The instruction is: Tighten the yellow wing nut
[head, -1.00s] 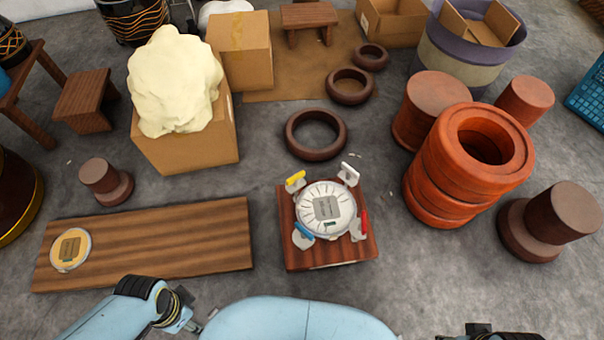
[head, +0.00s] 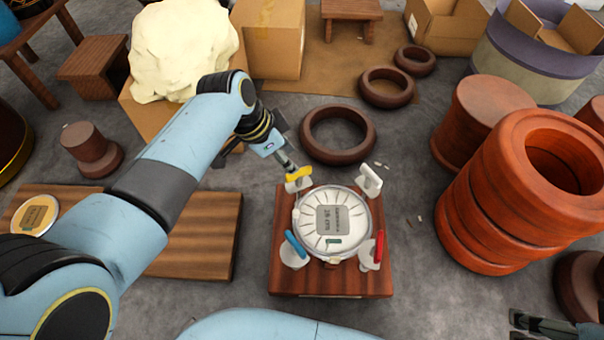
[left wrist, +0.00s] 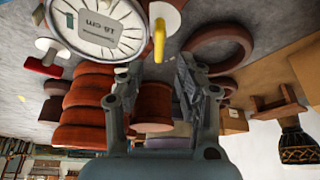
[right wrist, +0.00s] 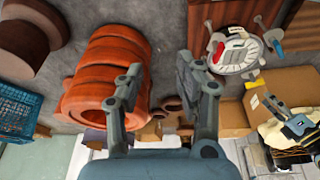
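The yellow wing nut (head: 299,173) is at the back left corner of a round white drum head (head: 345,214), which is fixed on a square wooden block (head: 330,284). My left gripper (head: 287,158) is just behind and above the yellow wing nut, pointing down at it. In the left wrist view the yellow wing nut (left wrist: 159,40) shows ahead of the gap between the left fingers (left wrist: 157,78). Those fingers are apart and empty. My right gripper (right wrist: 158,80) is open and empty, away from the block. Part of it shows at the lower right of the head view.
White (head: 371,180), blue (head: 296,243) and red (head: 379,246) wing nuts stand around the drum head. Stacked orange-brown rings (head: 500,200) stand to the right. A dark ring (head: 338,134) lies behind the block. A wooden board (head: 205,235) lies to the left.

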